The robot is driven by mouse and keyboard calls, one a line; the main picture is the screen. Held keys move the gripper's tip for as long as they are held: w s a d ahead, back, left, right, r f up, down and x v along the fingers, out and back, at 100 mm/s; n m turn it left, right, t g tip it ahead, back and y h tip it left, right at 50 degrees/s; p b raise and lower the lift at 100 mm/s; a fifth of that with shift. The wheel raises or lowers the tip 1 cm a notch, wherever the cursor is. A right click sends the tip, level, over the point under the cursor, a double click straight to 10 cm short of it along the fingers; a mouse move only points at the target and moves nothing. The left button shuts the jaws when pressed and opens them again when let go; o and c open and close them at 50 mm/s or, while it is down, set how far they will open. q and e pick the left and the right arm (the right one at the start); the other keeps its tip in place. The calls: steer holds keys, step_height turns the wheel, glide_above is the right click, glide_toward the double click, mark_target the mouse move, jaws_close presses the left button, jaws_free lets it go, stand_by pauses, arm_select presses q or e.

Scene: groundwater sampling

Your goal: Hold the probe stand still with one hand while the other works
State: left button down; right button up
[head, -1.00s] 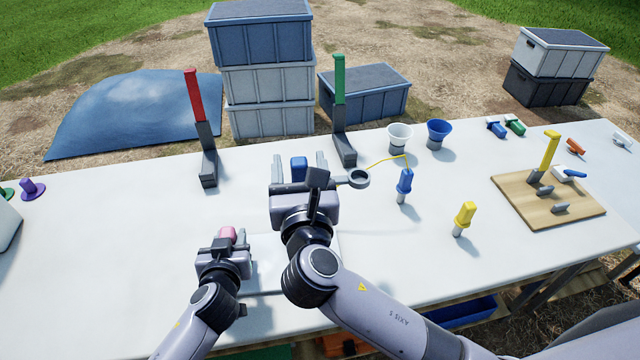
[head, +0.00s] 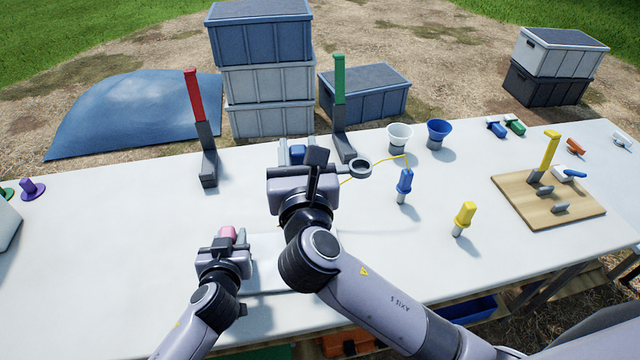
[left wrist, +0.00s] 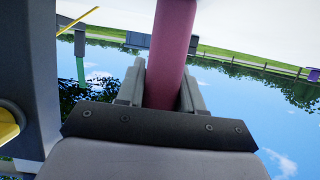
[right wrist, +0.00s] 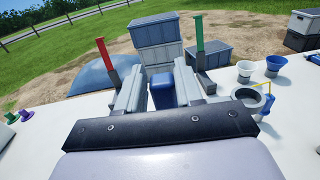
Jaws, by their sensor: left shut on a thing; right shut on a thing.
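My left gripper (head: 228,242) is low at the table's front and shut on a pink post (head: 227,233). In the left wrist view the post (left wrist: 168,55) runs between both fingers. I take it to be part of the probe stand; its foot is hidden. My right gripper (head: 297,154) is further back and to the right, shut on a blue block-like piece (head: 297,150). This piece also shows between the fingers in the right wrist view (right wrist: 162,88). A grey ring (head: 361,161) is just right of the right gripper; what bears it is hidden.
A red upright (head: 193,95) and a green upright (head: 340,80) stand behind my grippers. A blue probe (head: 404,181), a yellow probe (head: 465,214), a white cup (head: 399,134) and a blue cup (head: 438,133) are to the right. A wooden board (head: 520,203) lies further right.

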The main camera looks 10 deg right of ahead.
arm_select(q)
steer(key=shift+f, duration=0.1)
arm_select(e)
step_height(320, 180, up, 6)
steer(key=shift+r, duration=0.25)
steer(key=o, duration=1)
steer(key=shift+o, duration=0.2)
steer(key=shift+f, duration=0.1)
steer(key=s, duration=0.7)
steer(key=shift+s+a, duration=0.3)
